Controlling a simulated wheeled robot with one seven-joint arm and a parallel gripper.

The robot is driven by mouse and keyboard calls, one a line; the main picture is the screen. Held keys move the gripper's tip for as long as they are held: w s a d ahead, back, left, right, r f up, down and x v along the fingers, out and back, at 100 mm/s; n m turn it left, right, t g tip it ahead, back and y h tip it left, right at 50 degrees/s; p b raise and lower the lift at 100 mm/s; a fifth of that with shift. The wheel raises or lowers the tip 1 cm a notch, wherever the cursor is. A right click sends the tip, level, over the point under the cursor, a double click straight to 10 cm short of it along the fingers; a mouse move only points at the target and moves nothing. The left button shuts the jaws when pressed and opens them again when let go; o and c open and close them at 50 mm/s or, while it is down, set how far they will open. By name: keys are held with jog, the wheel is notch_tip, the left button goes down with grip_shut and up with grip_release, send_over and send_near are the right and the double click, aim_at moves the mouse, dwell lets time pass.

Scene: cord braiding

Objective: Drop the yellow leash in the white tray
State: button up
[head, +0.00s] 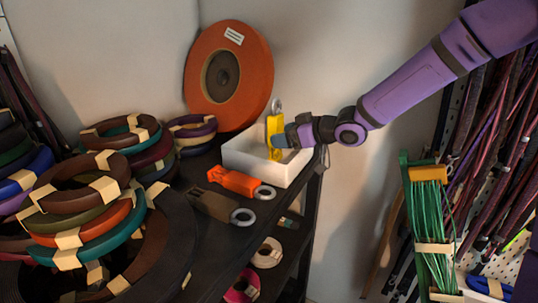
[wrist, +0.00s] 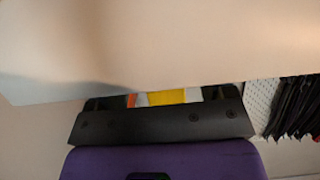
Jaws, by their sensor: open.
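The yellow leash (head: 274,126) stands upright at the white tray, with a grey metal ring at its top. Its lower end reaches down inside the white tray (head: 262,172); whether it touches the tray floor I cannot tell. My gripper (head: 281,141) comes in from the right over the tray, with its tips beside the leash. In the wrist view the yellow leash (wrist: 167,97) shows as a small patch between the fingers of my open gripper (wrist: 160,98). Most of the leash is hidden there by the gripper body.
An orange leash (head: 236,181) and a brown one (head: 215,205) with rings lie in front of the tray on the dark shelf (head: 240,246). A big orange spool (head: 229,76) stands behind. Stacked cord coils (head: 85,212) fill the left. Green cords (head: 432,220) hang at right.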

jog(key=v, duration=0.7)
jog(key=shift+s+d, duration=0.2)
jog(key=shift+d, duration=0.05)
jog(key=s+d+r+m+t+h, duration=0.1)
jog(key=s+d+r+m+h, duration=0.6)
jog(key=s+d+h, duration=0.55)
jog(key=s+d+r+m+g, duration=0.1)
jog(key=s+m, duration=0.1)
jog(key=s, duration=0.7)
jog(key=s+d+r+m+g, duration=0.1)
jog(key=s+m+g, duration=0.1)
jog(key=s, duration=0.8)
jog(key=shift+s+r+g+y, duration=0.15)
jog(key=shift+r+g+y, duration=0.15)
jog(key=shift+y, duration=0.15)
